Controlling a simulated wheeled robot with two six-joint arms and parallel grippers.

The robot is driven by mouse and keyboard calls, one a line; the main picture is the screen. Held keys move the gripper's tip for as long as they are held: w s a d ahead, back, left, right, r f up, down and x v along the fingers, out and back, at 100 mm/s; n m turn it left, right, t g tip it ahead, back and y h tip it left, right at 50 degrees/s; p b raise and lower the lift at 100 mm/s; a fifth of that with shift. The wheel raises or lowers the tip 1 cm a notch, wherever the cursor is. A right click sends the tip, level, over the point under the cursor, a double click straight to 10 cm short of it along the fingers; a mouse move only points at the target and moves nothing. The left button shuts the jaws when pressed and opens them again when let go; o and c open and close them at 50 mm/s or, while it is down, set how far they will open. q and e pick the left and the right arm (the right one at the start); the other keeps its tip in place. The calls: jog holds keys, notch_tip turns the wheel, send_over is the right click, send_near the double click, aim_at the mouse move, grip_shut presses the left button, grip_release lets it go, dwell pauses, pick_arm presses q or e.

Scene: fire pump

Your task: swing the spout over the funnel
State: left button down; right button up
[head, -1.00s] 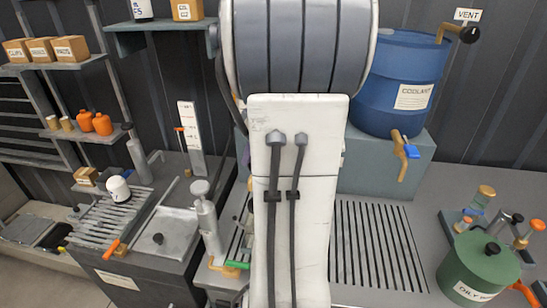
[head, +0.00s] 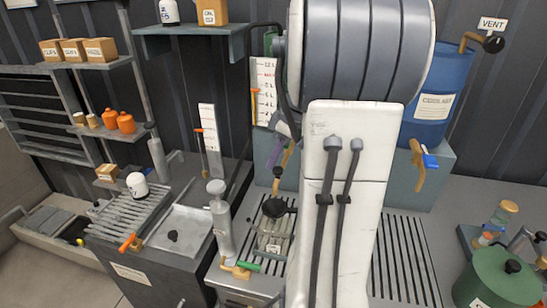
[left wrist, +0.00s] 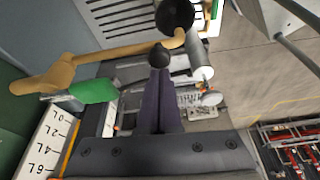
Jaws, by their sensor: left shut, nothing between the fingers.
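The tan spout (left wrist: 120,52) crosses the left wrist view and ends at a bend beside the black funnel (left wrist: 178,14). A black ball knob (left wrist: 161,57) sits near that end. The green lever (left wrist: 95,91) is at the spout's tap. In the head view the spout end (head: 275,187) shows just above the funnel (head: 273,208) in the picture. I cannot tell whether it is exactly over the opening. My left gripper (left wrist: 160,75) has purple fingers, shut and empty, with the tips at the knob; contact is unclear. My left arm hides most of the tank behind. My right gripper is out of view.
A grey hand pump (head: 222,225) stands left of the funnel. The blue coolant drum (head: 437,95) with its tan tap is at the right. A green dirty-liquid can (head: 500,280) stands at the front right. A level board (head: 263,90) stands behind the spout.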

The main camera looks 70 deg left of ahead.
pick_arm(q)
jog(key=p+v, duration=0.6)
jog(key=v, duration=0.4)
jog(key=shift+p, duration=0.3)
